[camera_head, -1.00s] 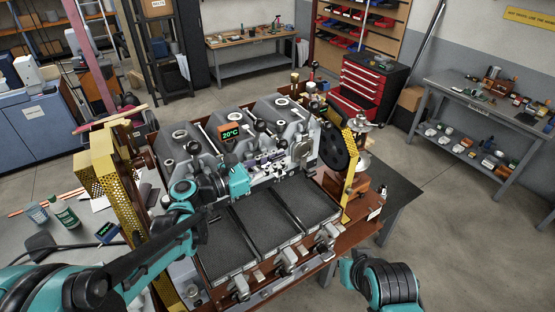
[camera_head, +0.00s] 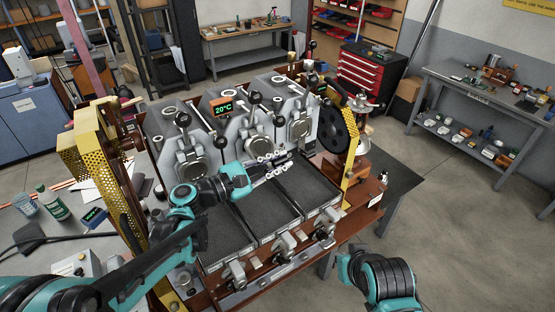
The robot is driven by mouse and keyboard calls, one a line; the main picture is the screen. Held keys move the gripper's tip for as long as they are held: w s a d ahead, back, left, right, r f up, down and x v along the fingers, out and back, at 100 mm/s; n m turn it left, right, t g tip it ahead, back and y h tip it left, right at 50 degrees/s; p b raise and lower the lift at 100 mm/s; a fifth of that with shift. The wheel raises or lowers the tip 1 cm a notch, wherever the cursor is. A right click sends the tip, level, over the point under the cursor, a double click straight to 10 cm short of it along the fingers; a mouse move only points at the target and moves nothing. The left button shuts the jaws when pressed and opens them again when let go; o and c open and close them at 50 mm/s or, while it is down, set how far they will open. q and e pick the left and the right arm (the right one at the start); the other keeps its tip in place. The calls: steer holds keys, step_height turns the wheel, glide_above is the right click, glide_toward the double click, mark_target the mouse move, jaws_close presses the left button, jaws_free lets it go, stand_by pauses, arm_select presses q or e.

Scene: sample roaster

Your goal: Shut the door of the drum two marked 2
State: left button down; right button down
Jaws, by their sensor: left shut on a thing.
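The sample roaster has three grey drums side by side. The middle one, which I take as drum two, has a round metal door (camera_head: 244,147) that looks close against its front face; whether it is fully shut I cannot tell. The mark 2 is not readable. My left gripper (camera_head: 280,164) reaches from the left, in front of and just right below this door. Its fingers are shut on a small part there, seemingly the door handle, mostly hidden by the fingers. My right arm (camera_head: 380,280) shows at bottom right; its gripper is not in view.
The left drum door (camera_head: 191,164) and right drum door (camera_head: 300,125) flank the middle one. Dark cooling trays (camera_head: 265,212) lie below the gripper. A yellow perforated guard (camera_head: 95,155) stands at left and a black wheel (camera_head: 333,130) at right. A temperature display (camera_head: 222,107) sits above.

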arm_select(q)
step_height(320, 180, down, 7)
steer(key=w+m+b, duration=0.1)
steer(key=m+b, duration=0.3)
steer(key=b, duration=0.1)
steer(key=shift+w+a, duration=0.25)
steer(key=shift+a, duration=0.2)
steer(key=c, duration=1.4)
jaws_free()
steer(key=shift+c, duration=0.2)
steer(key=shift+r, duration=0.1)
steer(key=v, duration=1.2)
